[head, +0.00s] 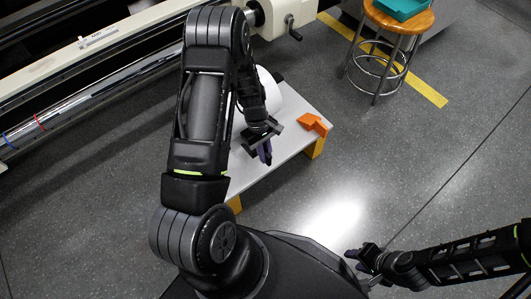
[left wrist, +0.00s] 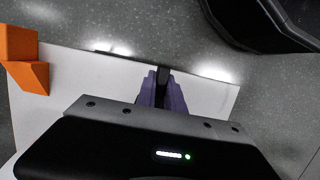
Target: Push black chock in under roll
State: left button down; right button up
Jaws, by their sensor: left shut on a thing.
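The white roll (head: 270,92) lies on a low white table, partly hidden behind my left arm. My left gripper (head: 265,154) is over the table, on the near side of the roll and apart from it. Its purple fingers are shut on a narrow black thing, the black chock (left wrist: 162,82), seen between the fingertips in the left wrist view. I cannot make the chock out in the head view. An orange chock (head: 312,123) sits near the table's right end; it also shows in the left wrist view (left wrist: 24,60). My right gripper (head: 358,259) is low at the right, away from the table.
The white table (head: 292,153) has orange legs and bare top around the left gripper. A large machine with a crank handle (head: 292,28) stands behind it. A wooden stool (head: 399,17) with a teal object stands at the upper right. The grey floor right of the table is clear.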

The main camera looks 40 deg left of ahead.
pick_arm(q)
jog(key=shift+a+b+x, duration=0.25)
jog(key=shift+b+x, duration=0.65)
jog(key=shift+x, duration=0.2)
jog(key=shift+a+b+x, duration=0.25)
jog(key=shift+b+x, duration=0.6)
jog(key=shift+x, duration=0.3)
jog(key=shift+w+f, duration=0.1)
jog(key=shift+w, duration=0.05)
jog(key=shift+w+a+b, duration=0.3)
jog(key=shift+a, duration=0.65)
jog(key=shift+w+a+b, duration=0.25)
jog(key=shift+a+b, duration=0.05)
jog(key=shift+a, duration=0.6)
jog(key=shift+w+a+b, duration=0.3)
jog(key=shift+a, duration=0.65)
jog(key=c, duration=1.4)
grip_release()
jog(key=shift+o, duration=0.2)
jog(key=shift+r, duration=0.25)
jog(key=p+v, duration=0.3)
jog(key=v, duration=0.4)
jog(key=shift+r, duration=0.15)
